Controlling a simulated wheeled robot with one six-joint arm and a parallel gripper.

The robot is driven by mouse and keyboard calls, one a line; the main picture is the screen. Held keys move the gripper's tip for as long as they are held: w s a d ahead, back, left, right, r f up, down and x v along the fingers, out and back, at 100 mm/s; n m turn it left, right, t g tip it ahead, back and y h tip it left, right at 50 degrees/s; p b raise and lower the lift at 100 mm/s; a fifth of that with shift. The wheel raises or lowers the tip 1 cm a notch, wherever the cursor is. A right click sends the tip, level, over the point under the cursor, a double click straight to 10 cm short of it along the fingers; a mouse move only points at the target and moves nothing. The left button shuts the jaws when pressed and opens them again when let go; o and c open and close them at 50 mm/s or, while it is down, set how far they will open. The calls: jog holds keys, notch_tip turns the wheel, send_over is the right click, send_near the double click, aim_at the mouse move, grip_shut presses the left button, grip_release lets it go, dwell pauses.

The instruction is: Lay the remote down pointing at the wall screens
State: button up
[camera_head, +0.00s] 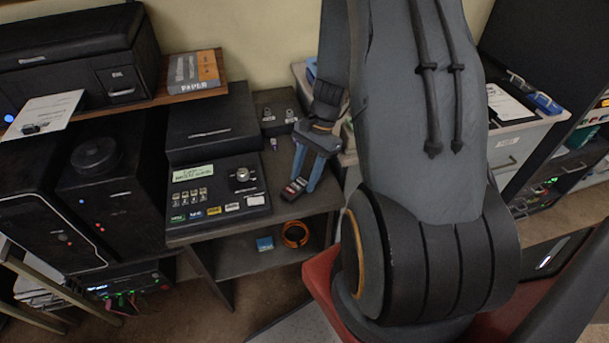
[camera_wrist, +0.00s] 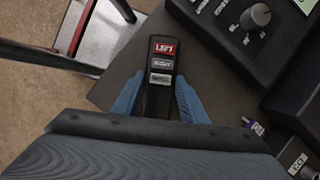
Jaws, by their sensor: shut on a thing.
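The remote (camera_head: 292,190) is a slim dark handset with a red key marked LEFT at one end and grey keys below it. In the wrist view the remote (camera_wrist: 161,88) lies lengthwise between the blue fingers, red key at the far end. My gripper (camera_head: 304,182) is shut on it, over the right part of the dark desk (camera_head: 312,201), beside the control console. It also shows in the wrist view (camera_wrist: 160,100). I cannot tell whether the remote touches the desk. No wall screens can be made out.
The control console (camera_head: 218,196) with a knob and coloured buttons stands just left of the remote. A small dark box (camera_head: 275,112) with knobs is behind. The desk's front edge is close. An orange cable coil (camera_head: 296,234) lies on the shelf below.

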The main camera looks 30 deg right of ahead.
jog(key=o, duration=1.1)
jog(key=shift+f, duration=0.1)
jog(key=b+v, duration=0.3)
jog(key=v, duration=0.9)
jog(key=s+a+r+n+t+h, duration=0.1)
jog(key=s+a+r+n+h, duration=0.1)
jog(key=a+n, duration=0.5)
jog(key=s+a+r+n+t+h, duration=0.1)
jog(key=s+a+r+n+h, duration=0.1)
jog(key=a+n, duration=0.6)
jog(key=shift+s+a+r+t, duration=0.45)
jog(key=shift+s+a, duration=0.25)
jog(key=shift+s, duration=0.25)
jog(key=shift+f, duration=0.2)
